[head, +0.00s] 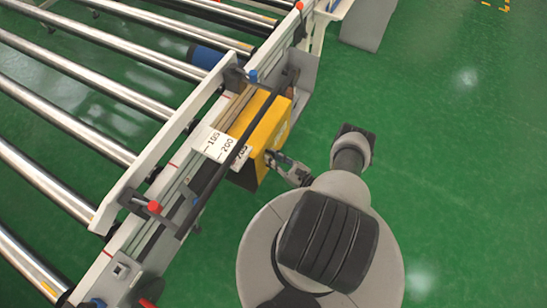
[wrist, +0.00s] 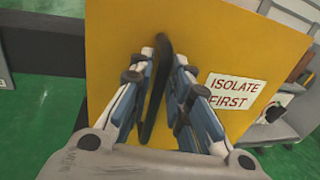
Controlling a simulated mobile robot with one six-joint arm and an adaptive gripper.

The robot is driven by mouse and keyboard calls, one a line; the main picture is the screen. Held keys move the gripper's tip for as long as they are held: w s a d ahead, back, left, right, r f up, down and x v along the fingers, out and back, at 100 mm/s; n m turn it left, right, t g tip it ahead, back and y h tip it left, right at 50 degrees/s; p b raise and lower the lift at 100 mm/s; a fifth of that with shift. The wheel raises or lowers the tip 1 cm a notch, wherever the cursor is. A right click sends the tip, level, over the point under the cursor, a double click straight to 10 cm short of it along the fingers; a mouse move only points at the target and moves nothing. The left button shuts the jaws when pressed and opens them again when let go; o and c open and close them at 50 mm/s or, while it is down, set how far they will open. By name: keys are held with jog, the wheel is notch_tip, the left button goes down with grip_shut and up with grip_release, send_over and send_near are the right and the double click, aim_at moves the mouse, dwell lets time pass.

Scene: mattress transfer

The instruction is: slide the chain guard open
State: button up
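The chain guard (head: 262,132) is a yellow box-like cover on the outer side of the roller conveyor. In the wrist view its yellow face (wrist: 225,45) fills most of the picture and carries a white "ISOLATE FIRST" label (wrist: 236,91). A dark bar handle (wrist: 151,118) stands on that face, slightly tilted. In the head view my gripper (head: 272,160) is at the guard's right side, and the handle is hidden there.
Conveyor rollers (head: 75,93) lie to the left behind a white side rail (head: 160,145). A white scale plate (head: 213,144) marked 195 and 200 sits beside the guard. A dark bar (head: 262,108) runs above the guard. Green floor (head: 450,150) is clear on the right.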

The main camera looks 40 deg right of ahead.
jog(key=s+d, duration=0.2)
jog(key=s, duration=0.9)
jog(key=shift+s+d, duration=0.15)
jog(key=shift+s, duration=0.25)
